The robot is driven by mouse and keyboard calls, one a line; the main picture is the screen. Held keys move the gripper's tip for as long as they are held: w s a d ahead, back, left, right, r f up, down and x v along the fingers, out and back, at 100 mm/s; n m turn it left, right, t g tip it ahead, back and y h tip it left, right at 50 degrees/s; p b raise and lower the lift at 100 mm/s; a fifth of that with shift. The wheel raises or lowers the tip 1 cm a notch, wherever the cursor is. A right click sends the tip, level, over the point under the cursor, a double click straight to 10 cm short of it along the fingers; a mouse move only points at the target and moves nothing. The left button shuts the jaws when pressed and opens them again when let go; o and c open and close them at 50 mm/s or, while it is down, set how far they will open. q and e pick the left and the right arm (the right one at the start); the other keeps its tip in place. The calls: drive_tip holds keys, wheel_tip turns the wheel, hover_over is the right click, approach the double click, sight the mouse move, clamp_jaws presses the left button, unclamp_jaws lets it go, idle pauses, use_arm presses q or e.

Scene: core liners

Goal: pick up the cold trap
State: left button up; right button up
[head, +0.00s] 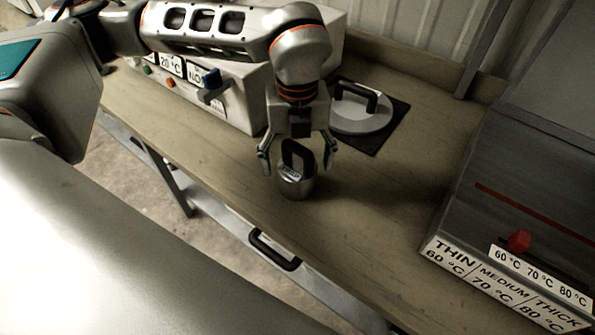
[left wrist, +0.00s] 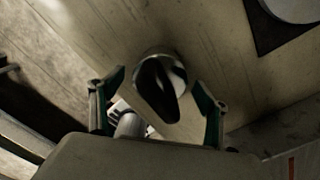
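The cold trap (head: 296,186) is a small metal cylinder with a black loop handle on top. It stands upright on the wooden bench near its front edge. My left gripper (head: 298,163) points down over it, fingers open on either side of the handle. In the left wrist view the cold trap (left wrist: 160,70) shows its round metal body and dark handle between the open fingers of the left gripper (left wrist: 160,112). I see no clear contact between the fingers and the handle. My right gripper is not in view.
A round metal lid with a black handle (head: 361,110) lies on a dark mat (head: 396,125) behind the gripper. A white box with a blue knob (head: 240,105) stands at back left. A grey unit with temperature labels (head: 500,205) stands at right. Bench between is clear.

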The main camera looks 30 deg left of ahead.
use_arm(q)
drive_tip(key=c, duration=1.4)
drive_tip(key=shift+r, duration=0.1)
drive_tip(key=shift+c, duration=0.2)
